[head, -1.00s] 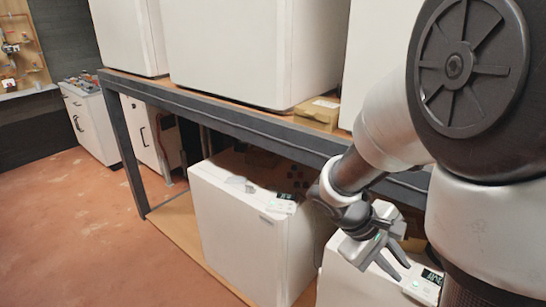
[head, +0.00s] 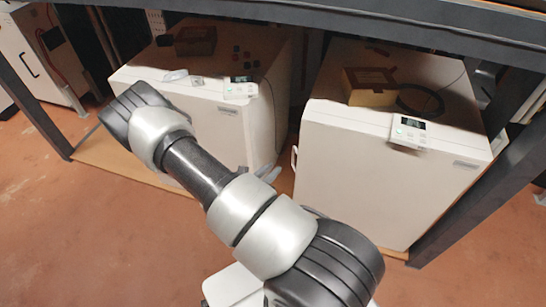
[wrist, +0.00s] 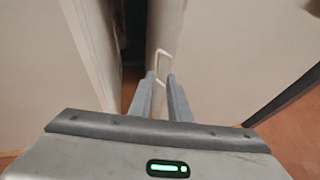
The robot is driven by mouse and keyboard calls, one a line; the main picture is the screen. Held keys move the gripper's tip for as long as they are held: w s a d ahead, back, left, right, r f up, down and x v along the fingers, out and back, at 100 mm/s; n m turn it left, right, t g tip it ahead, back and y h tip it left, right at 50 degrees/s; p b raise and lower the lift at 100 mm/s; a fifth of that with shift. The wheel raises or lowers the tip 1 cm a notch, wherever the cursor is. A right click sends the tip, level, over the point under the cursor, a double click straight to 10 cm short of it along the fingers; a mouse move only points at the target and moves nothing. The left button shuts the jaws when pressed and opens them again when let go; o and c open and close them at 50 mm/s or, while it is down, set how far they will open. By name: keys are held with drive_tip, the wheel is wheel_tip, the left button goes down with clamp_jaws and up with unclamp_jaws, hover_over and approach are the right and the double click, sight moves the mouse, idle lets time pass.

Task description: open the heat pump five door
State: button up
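Two white heat pumps stand side by side under a bench in the head view, a left one (head: 205,125) and a right one (head: 385,185). I cannot read a number on either. A thin white door handle (head: 294,158) is at the left front edge of the right heat pump. My gripper (head: 268,173) is near that handle, mostly hidden behind my arm. In the wrist view my gripper (wrist: 160,77) has its two fingers apart, with the white handle (wrist: 163,62) just beyond and between the tips. I cannot tell whether they touch it.
The dark bench frame (head: 330,14) runs above, with a leg at the right (head: 500,190). A narrow dark gap (wrist: 133,60) separates the two units. Reddish floor (head: 90,240) is open in front.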

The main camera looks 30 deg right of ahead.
drive_tip(key=f+b+x, duration=0.1)
drive_tip(key=b+x, duration=0.2)
drive_tip(key=x, duration=1.4)
drive_tip(key=shift+w+f+b, duration=0.2)
drive_tip(key=shift+w+b, duration=0.1)
drive_tip(key=shift+b, duration=0.05)
drive_tip(key=shift+a, duration=0.1)
clamp_jaws()
idle(0.5)
